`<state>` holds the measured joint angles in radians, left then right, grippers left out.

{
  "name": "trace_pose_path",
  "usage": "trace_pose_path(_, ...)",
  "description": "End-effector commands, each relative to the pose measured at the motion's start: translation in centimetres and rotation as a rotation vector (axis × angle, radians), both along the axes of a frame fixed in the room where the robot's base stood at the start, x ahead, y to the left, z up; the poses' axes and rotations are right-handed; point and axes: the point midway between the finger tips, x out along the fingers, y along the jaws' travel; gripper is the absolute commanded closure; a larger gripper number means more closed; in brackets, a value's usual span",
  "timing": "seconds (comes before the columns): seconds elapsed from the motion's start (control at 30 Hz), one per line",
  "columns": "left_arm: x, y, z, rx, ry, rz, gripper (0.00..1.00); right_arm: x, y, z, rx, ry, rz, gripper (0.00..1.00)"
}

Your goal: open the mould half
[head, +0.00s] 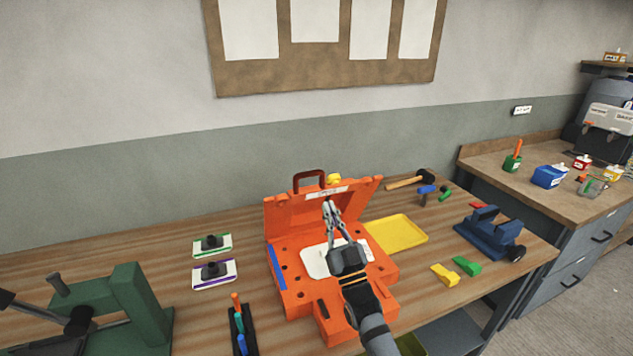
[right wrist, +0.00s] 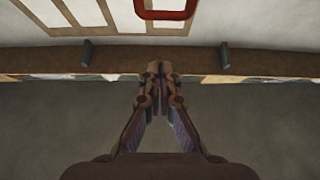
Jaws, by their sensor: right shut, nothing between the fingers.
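The orange mould stands on the wooden bench. Its upper half (head: 287,217) is raised, standing steeply up at the back of the lower half (head: 293,299). A dark red handle (head: 297,180) sticks up from the raised half's top edge, and also shows at the top of the right wrist view (right wrist: 166,14). My right gripper (head: 327,204) is shut and empty, in front of the raised half's inner face; whether it touches it I cannot tell. My right arm hides part of the lower half and its white panel (head: 316,262). My left gripper is not in view.
A yellow tray (head: 398,233) lies right of the mould, with a blue vice (head: 489,236) beyond it. A green machine (head: 133,300) stands at the left. Bare bench lies behind the blocks.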

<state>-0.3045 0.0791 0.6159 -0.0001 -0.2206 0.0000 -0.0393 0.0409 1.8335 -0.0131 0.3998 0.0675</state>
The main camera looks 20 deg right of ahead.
Motion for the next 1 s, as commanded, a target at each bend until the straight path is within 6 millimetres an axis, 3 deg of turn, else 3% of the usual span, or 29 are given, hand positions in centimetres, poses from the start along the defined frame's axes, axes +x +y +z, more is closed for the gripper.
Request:
trace_pose_path(0.03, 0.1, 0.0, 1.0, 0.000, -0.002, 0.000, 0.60, 0.9, 0.0, 1.4, 0.000, -0.003, 0.000, 1.00)
trace_pose_path(0.27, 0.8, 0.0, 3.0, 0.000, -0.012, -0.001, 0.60, 5.0, 0.2, 4.2, 0.000, -0.002, 0.000, 1.00)
trace_pose_path(0.5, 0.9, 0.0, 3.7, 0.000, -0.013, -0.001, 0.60, 8.2, 0.3, 3.1, 0.000, 0.001, 0.000, 1.00)
trace_pose_path(1.0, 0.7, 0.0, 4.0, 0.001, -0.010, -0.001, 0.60, 9.0, 0.3, 3.2, -0.001, 0.008, -0.001, 1.00)
